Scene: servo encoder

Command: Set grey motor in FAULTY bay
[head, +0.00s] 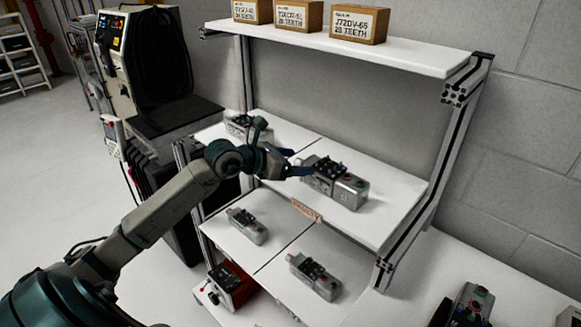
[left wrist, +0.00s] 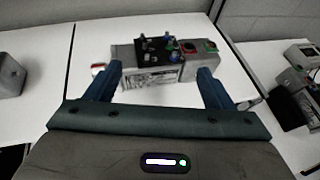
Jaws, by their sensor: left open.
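A grey motor (head: 345,190) with a dark connector block on top lies on the right half of the middle shelf (head: 395,187). A small reddish label (head: 306,211) sits on that shelf's front edge; its text is too small to read surely. My left gripper (head: 297,170) is open at the motor's left end. In the left wrist view the same motor (left wrist: 150,72) lies across the gap between the open fingers (left wrist: 160,70), close ahead of them. Whether the fingers touch it I cannot tell. My right gripper is not in view.
Another unit (head: 237,127) stands on the middle shelf's left half, partly behind my arm. Two grey motors (head: 247,226) (head: 316,277) lie on the lower shelf. Labelled boxes (head: 358,24) line the top shelf. Dark-topped units (head: 468,304) stand at the lower right.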

